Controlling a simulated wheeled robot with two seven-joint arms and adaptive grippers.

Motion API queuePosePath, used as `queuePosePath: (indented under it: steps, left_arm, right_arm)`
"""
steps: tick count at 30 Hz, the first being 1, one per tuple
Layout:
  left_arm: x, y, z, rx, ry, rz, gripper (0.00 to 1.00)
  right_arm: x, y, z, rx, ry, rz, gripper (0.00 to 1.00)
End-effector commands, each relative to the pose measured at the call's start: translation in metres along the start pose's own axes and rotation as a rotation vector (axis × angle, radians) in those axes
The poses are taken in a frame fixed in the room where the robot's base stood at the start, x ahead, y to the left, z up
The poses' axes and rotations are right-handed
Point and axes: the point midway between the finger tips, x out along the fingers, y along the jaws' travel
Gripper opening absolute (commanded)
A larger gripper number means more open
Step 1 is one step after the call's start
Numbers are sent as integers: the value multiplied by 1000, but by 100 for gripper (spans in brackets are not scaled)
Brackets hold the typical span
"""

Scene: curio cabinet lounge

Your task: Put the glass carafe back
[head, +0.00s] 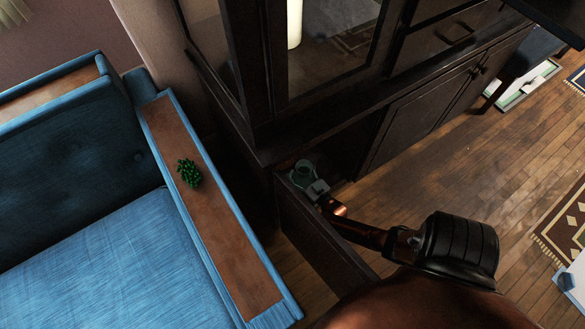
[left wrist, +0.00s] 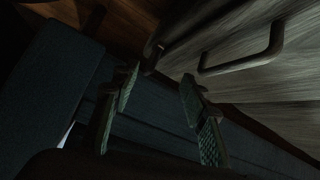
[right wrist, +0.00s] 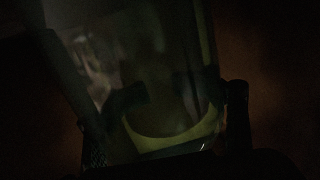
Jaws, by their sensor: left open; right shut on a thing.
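The glass carafe (head: 303,172) shows as a pale greenish, see-through shape at the opening of the dark cabinet (head: 262,145), just behind its swung-out lower door (head: 318,240). My right gripper (head: 319,188) is shut on it. In the right wrist view the clear glass wall of the carafe (right wrist: 165,95) fills the middle, with a yellow-green curved band low down, between the dark fingers. That view is very dark, and whether the carafe touches the shelf cannot be told. My left gripper (left wrist: 160,110) is open and empty; it is outside the head view.
A blue sofa (head: 75,230) stands at the left, with a green cluster (head: 189,172) on its wooden armrest (head: 215,215). The open door stands close to my right arm. A curved handle (left wrist: 243,58) on a wooden panel is near my left gripper.

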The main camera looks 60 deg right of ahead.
Motion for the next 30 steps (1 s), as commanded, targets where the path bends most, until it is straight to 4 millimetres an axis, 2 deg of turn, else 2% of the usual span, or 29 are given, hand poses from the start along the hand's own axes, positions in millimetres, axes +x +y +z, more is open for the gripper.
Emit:
queuePosePath:
  steps: [9, 10, 23, 30]
  left_arm:
    - [0, 0, 0, 2, 4, 1, 40]
    - [0, 0, 1, 3, 5, 2, 40]
    - [0, 0, 0, 3, 5, 1, 40]
    - [0, 0, 0, 3, 5, 1, 40]
  right_arm:
    - [1, 0, 1, 0, 4, 0, 1]
    - [1, 0, 2, 1, 2, 0, 52]
    - [0, 0, 2, 0, 1, 0, 82]
    - [0, 0, 2, 0, 1, 0, 83]
